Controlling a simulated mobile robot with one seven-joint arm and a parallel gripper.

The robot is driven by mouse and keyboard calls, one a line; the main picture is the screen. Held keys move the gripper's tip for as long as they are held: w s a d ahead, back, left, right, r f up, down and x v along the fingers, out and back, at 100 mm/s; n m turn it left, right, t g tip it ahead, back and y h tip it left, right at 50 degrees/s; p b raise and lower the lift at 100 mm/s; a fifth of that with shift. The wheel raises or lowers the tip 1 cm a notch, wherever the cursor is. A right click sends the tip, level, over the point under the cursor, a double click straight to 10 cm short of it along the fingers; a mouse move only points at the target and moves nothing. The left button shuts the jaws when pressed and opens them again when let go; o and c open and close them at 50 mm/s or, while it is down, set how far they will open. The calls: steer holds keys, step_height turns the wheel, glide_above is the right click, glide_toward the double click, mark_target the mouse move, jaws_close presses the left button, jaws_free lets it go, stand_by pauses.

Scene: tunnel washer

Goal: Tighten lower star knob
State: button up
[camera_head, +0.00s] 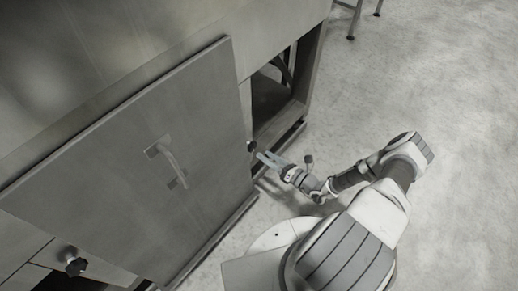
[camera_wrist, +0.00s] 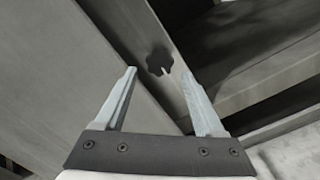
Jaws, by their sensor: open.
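A dark star knob (camera_head: 251,146) sits on the frame post beside the right edge of a large panel in the head view. It also shows in the wrist view as a dark lobed knob (camera_wrist: 159,61) on a pale metal strip. My gripper (camera_head: 264,158) is open and empty, its fingers pointing at this knob from the right. In the wrist view my gripper (camera_wrist: 160,74) has the knob ahead, roughly centred between the fingertips, apparently just beyond them. A second star knob (camera_head: 75,263) is at the lower left. I cannot tell which knob is the lower one.
The large grey panel (camera_head: 110,190) carries a bar handle (camera_head: 172,163) and stands left of my gripper. A dark open bay (camera_head: 275,95) lies behind the frame post. The concrete floor (camera_head: 420,80) to the right is mostly clear, with metal legs (camera_head: 356,18) at the top.

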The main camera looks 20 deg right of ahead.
steer(key=p+v, duration=0.2)
steer(key=v, duration=1)
steer(key=shift+s, duration=0.1)
